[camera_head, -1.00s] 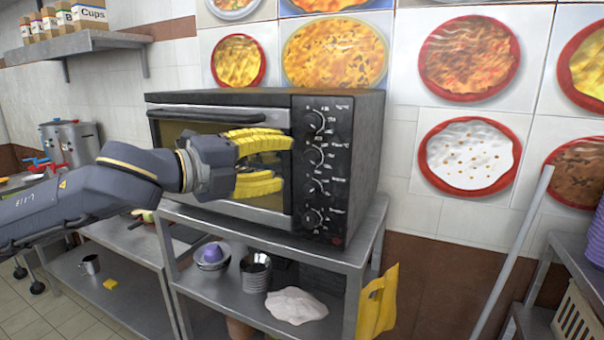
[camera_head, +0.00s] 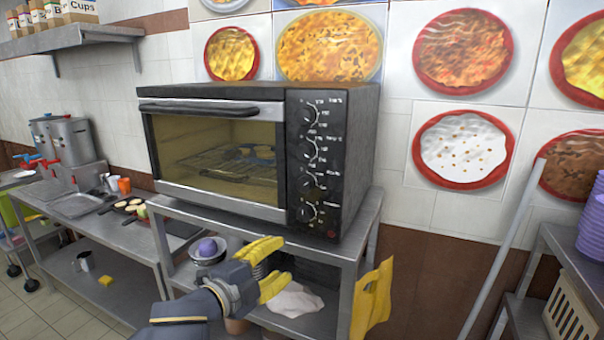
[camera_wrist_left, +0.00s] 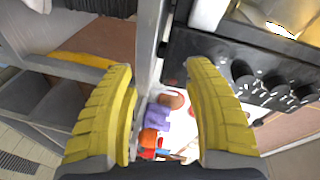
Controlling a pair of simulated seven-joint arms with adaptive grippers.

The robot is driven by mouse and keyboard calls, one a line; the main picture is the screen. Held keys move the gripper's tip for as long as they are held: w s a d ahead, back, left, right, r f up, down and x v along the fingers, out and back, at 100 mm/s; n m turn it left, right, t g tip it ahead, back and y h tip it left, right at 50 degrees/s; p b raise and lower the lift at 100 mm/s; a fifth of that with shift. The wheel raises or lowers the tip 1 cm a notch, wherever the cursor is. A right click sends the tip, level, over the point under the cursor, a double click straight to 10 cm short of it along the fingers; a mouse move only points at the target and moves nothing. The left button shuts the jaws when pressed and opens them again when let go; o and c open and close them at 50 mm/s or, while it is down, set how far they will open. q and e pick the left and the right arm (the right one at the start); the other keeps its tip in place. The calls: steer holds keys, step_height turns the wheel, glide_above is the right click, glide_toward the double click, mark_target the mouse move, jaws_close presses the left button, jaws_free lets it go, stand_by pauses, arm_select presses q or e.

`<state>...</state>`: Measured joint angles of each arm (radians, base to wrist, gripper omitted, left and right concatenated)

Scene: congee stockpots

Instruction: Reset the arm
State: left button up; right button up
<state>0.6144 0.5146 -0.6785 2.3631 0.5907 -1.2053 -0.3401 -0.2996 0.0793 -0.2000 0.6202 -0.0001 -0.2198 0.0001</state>
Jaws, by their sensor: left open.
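My left gripper (camera_head: 268,268) has yellow ribbed fingers and is low in the head view, in front of the steel rack below the oven. Its fingers are apart with nothing between them, as the left wrist view also shows (camera_wrist_left: 163,112). The black oven (camera_head: 250,150) stands on the rack top, above and behind the gripper. Its door is shut, and a wire rack with some items on it shows through the glass. My right gripper is not in view.
The steel rack (camera_head: 362,225) holds a bowl with a purple item (camera_head: 207,250) and a white cloth-like item (camera_head: 292,300). A yellow cloth (camera_head: 372,300) hangs at its right. Stockpots (camera_head: 70,140) stand far left. Purple stacked containers (camera_head: 592,225) are at the right edge.

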arm_select(q)
steer(key=s+a+f+n+g+y, duration=0.1)
steer(key=s+a+f+n+y, duration=0.3)
steer(key=f, duration=0.4)
steer(key=s+a+f+n+y, duration=0.25)
steer(key=a+f, duration=0.25)
steer(key=f, duration=0.3)
steer(key=s+a+f+n+g+y, duration=0.1)
steer(key=s+a+f+n+y, duration=0.3)
steer(key=f, duration=0.4)
steer(key=s+a+f+n+g+y, duration=0.2)
steer(key=s+a+f, duration=0.4)
steer(key=s, duration=0.4)
steer(key=s+a+f+n+g+y, duration=0.25)
steer(key=s+a+f, duration=0.25)
steer(key=s+a, duration=0.3)
steer(key=s+d+f+g+h, duration=0.2)
steer(key=d+f, duration=0.2)
steer(key=f, duration=1.3)
steer(key=s+d+f+g+h, duration=0.1)
steer(key=s+d+f+h, duration=0.15)
steer(key=f, duration=1.35)
steer(key=s+f+n+g, duration=0.2)
steer(key=s+f+g, duration=0.1)
steer(key=s+f, duration=1.6)
steer(key=shift+s+d+n+h, duration=0.25)
steer(key=shift+s+h, duration=0.2)
steer(key=shift+s, duration=0.5)
